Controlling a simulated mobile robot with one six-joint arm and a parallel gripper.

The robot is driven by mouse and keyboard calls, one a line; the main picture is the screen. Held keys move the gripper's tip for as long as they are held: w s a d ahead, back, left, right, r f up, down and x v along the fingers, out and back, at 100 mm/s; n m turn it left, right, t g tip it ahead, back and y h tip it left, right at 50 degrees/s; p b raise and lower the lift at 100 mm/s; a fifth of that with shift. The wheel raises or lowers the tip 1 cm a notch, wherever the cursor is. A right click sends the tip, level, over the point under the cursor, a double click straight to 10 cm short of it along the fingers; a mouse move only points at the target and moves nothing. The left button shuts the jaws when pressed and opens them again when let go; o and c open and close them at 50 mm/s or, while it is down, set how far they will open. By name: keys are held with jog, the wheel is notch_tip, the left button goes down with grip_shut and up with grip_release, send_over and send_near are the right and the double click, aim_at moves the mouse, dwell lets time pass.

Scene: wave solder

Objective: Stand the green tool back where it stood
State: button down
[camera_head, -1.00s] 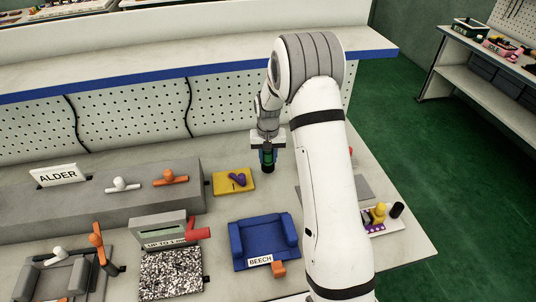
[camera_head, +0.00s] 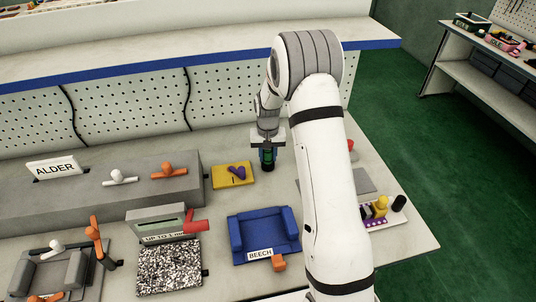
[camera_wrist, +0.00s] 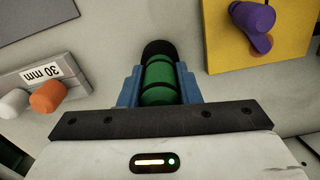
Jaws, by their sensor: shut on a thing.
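The green tool (camera_wrist: 159,80) is a green cylinder with a black end, held between the blue fingers of my gripper (camera_wrist: 159,88) in the wrist view. In the head view the green tool (camera_head: 268,158) hangs upright below my gripper (camera_head: 267,147), right of the yellow plate. My gripper is shut on it. I cannot tell whether its lower black end touches the bench. No marked standing place for it is clear in these views.
The yellow plate (camera_head: 222,182) bears a purple tool (camera_head: 239,172). A blue cradle (camera_head: 242,235) with a BEECH label stands nearer. Right of my arm are a grey plate (camera_head: 363,180) and a tray with a yellow piece (camera_head: 380,206). A grey ledge (camera_head: 90,205) is left.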

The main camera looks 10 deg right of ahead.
jog(key=shift+f, duration=0.3)
jog(key=c, duration=1)
grip_release()
jog(key=shift+o, duration=0.2)
jog(key=shift+r, duration=0.1)
jog(key=shift+r+b, duration=0.75)
jog(key=shift+r, duration=3.1)
